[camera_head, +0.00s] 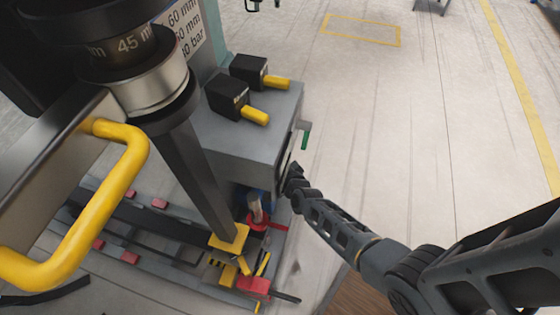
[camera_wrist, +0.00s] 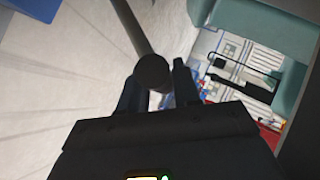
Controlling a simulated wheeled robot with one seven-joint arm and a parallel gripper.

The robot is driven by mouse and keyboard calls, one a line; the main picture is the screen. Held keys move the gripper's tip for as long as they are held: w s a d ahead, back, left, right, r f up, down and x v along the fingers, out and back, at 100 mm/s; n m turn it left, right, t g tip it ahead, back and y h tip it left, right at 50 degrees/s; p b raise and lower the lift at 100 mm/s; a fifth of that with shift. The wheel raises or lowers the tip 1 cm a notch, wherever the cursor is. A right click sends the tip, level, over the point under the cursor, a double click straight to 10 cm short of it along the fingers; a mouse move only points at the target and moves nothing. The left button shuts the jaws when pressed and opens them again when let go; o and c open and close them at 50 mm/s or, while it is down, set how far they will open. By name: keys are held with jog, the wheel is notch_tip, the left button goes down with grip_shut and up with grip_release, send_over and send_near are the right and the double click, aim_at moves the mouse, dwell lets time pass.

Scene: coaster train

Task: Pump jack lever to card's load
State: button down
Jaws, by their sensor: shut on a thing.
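In the wrist view the jack lever (camera_wrist: 135,30) is a dark round rod. Its rounded end sits between the two fingers of my gripper (camera_wrist: 156,88), which is shut on it. In the head view my gripper (camera_head: 294,180) is at the right side of the grey cabinet, and the lever cannot be made out there. The white card (camera_head: 183,30) is at the top, partly covered by a dark cylinder; "60 mm" and part of a "bar" line show. A red part with a grey cylinder (camera_head: 256,210) stands low under the cabinet. No pressure reading is legible.
The grey cabinet (camera_head: 240,145) carries two black blocks with yellow knobs (camera_head: 255,115). A green handle (camera_head: 305,138) sticks out from its right side. A yellow bent handle (camera_head: 125,175) and a dark column are close at left. Open floor (camera_head: 400,120) lies to the right.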

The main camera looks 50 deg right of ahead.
jog(key=shift+w+a+r, duration=0.2)
jog(key=shift+w+r, duration=0.05)
jog(key=shift+w, duration=0.15)
jog(key=c, duration=1.3)
grip_release()
jog(key=o, duration=0.4)
jog(key=shift+s+f, duration=0.1)
jog(key=shift+c, duration=0.2)
jog(key=shift+s, duration=0.1)
jog(key=p+v, duration=0.2)
jog(key=v, duration=0.5)
jog(key=shift+s, duration=0.25)
jog(key=shift+a, duration=0.2)
